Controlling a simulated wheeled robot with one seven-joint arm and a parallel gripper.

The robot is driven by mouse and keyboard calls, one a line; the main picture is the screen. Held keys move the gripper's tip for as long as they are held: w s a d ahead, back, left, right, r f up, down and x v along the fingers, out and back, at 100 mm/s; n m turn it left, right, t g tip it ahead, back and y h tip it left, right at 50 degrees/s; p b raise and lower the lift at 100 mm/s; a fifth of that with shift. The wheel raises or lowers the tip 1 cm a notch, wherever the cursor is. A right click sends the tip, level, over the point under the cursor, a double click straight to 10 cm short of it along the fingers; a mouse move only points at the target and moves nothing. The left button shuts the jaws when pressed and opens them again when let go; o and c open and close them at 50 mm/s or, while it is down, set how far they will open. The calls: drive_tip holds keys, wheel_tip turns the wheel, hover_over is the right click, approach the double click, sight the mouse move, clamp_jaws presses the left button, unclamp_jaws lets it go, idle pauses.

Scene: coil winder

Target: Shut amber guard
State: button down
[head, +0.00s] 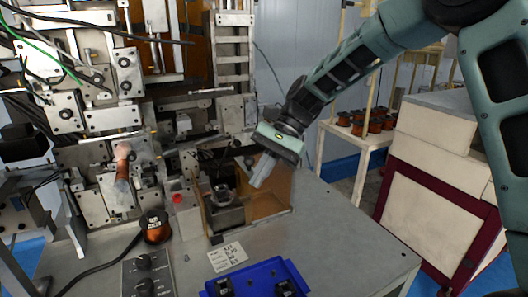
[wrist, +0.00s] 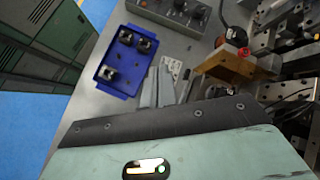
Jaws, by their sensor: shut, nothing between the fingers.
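The amber guard (head: 272,198) is a see-through brown-orange panel at the right of the small fixture on the machine's bench. A thin amber edge also shows at the fixture's left side. In the wrist view an amber panel (wrist: 226,64) stands right of my fingers. My gripper (head: 260,180) is shut and empty, pointing down, in front of or beside the guard's upper part in the head view. Its fingers (wrist: 157,86) also show in the wrist view, apart from the amber panel there. I cannot tell whether they touch the guard, or how far open it stands.
A blue tray (head: 255,272) with black parts lies at the bench's front. A copper spool (head: 155,226), a control box (head: 148,272) and a white label (head: 228,256) are nearby. The winder's metal plates fill the left. A side table (head: 340,130) with spools stands behind right.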

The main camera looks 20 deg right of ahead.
drive_tip(key=w+d+r+m+t+y+p, duration=0.15)
drive_tip(key=w+d+m+t+y, duration=0.35)
drive_tip(key=w+d+m, duration=0.75)
drive_tip(key=a+f+n+p, duration=0.1)
drive_tip(key=a, duration=0.1)
drive_tip(key=w+a+f+n+g+p, duration=0.1)
drive_tip(key=a+p, duration=0.1)
drive_tip(key=a+f+n+y+p, duration=0.1)
drive_tip(key=a+p, duration=0.1)
drive_tip(key=shift+w+f+n, duration=0.15)
drive_tip(key=shift+f+n, duration=0.1)
drive_tip(key=shift+a+f, duration=0.4)
drive_tip(key=shift+a, duration=0.2)
drive_tip(key=shift+a, duration=0.1)
drive_tip(key=s+a+b, duration=0.1)
drive_tip(key=s+a, duration=0.1)
drive_tip(key=a, duration=1.1)
drive_tip(key=shift+s+a+r, duration=0.1)
drive_tip(key=shift+a, duration=0.05)
